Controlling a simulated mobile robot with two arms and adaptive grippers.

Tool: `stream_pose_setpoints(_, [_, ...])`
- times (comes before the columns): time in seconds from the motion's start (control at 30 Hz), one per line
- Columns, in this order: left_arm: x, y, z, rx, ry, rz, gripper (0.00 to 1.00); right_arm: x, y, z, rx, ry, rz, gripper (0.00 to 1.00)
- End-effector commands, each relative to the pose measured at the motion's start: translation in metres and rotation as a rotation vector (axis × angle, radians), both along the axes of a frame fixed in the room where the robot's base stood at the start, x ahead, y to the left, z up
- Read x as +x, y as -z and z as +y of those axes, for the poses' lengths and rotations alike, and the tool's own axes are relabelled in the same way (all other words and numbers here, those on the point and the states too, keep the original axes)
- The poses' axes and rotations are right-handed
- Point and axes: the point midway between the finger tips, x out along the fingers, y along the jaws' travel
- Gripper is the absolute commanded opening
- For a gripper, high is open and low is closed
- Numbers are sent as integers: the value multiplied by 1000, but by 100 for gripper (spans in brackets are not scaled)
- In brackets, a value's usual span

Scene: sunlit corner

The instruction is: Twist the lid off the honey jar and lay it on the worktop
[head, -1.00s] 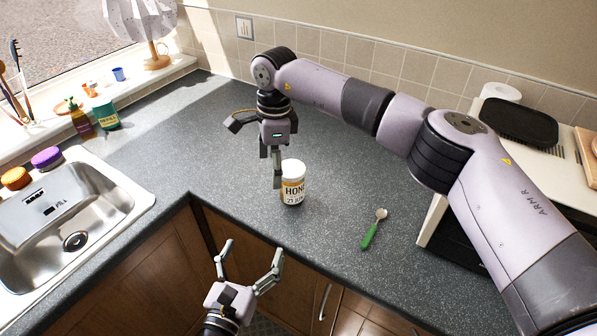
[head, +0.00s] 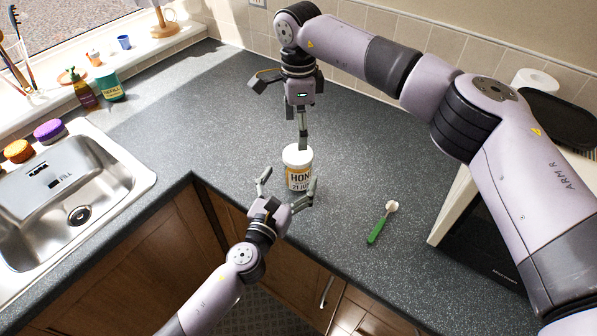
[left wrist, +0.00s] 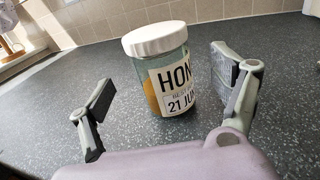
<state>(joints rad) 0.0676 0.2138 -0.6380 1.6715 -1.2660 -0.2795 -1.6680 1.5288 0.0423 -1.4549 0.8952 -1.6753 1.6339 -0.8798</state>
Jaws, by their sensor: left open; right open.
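The honey jar (head: 299,180) stands upright on the worktop, with its white lid (head: 298,155) on. In the left wrist view the jar (left wrist: 172,85) and lid (left wrist: 155,39) are large, with the label facing me. My left gripper (head: 288,184) is open, low at the jar's near side. In the left wrist view its fingers (left wrist: 165,82) are spread to either side of the jar, with gaps and no visible grip. My right gripper (head: 303,138) is open and points down just above and behind the lid. Its far finger is hard to make out.
The grey worktop (head: 350,150) is clear around the jar. A sink (head: 90,205) is at the left. A dark-fronted appliance (head: 470,240) stands at the right.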

Motion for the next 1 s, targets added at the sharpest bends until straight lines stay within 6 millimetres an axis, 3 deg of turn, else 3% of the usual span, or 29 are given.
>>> stream_pose_setpoints(0.2, [35, 0, -13, -1, -1, -1, 84, 0, 0, 0, 1, -1, 0, 77])
stream_pose_setpoints(0.4, [49, 0, -19, -1, 0, -1, 84, 0, 0, 0, 1, -1, 0, 77])
stream_pose_setpoints(0.73, [52, 0, -20, -1, 0, 0, 84, 0, 0, 0, 1, -1, 0, 77])
stream_pose_setpoints(1.0, [52, 0, -20, -1, 0, 0, 66, 0, 0, 0, 1, -1, 0, 77])
